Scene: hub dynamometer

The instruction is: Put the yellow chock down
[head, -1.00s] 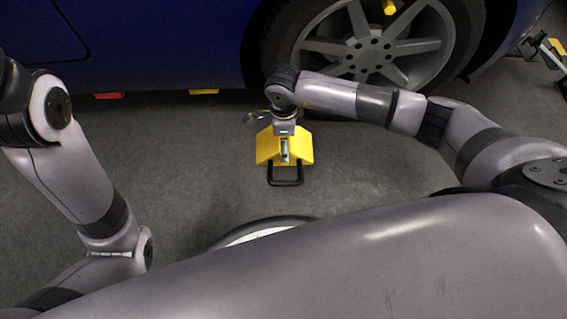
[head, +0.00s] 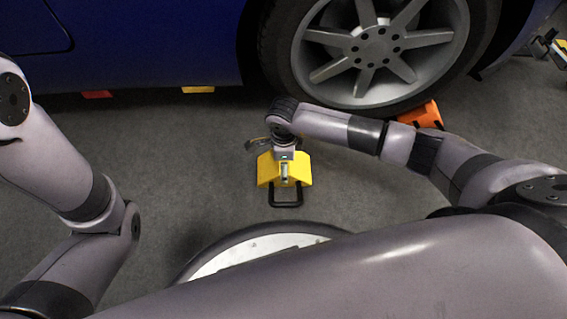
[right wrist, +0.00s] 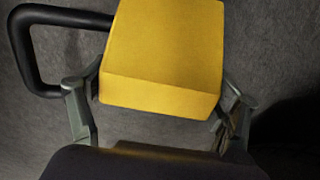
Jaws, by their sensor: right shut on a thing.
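The yellow chock (head: 303,170) is in the middle of the head view, with its black loop handle (head: 286,202) toward me. My right gripper (head: 285,170) comes down over it from above and is shut on its body. In the right wrist view the yellow block (right wrist: 165,55) sits between the two fingers of my right gripper (right wrist: 160,98), with the handle at the left. I cannot tell whether the chock touches the floor. My left arm shows at the left of the head view, but its gripper is out of view.
A blue car (head: 150,45) with a large spoked wheel (head: 375,48) stands beyond the chock. An orange chock (head: 424,115) lies by the tyre, partly behind my right arm. Red (head: 97,94) and yellow (head: 198,90) pieces show under the car. Grey floor (head: 190,150) is clear around the held chock.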

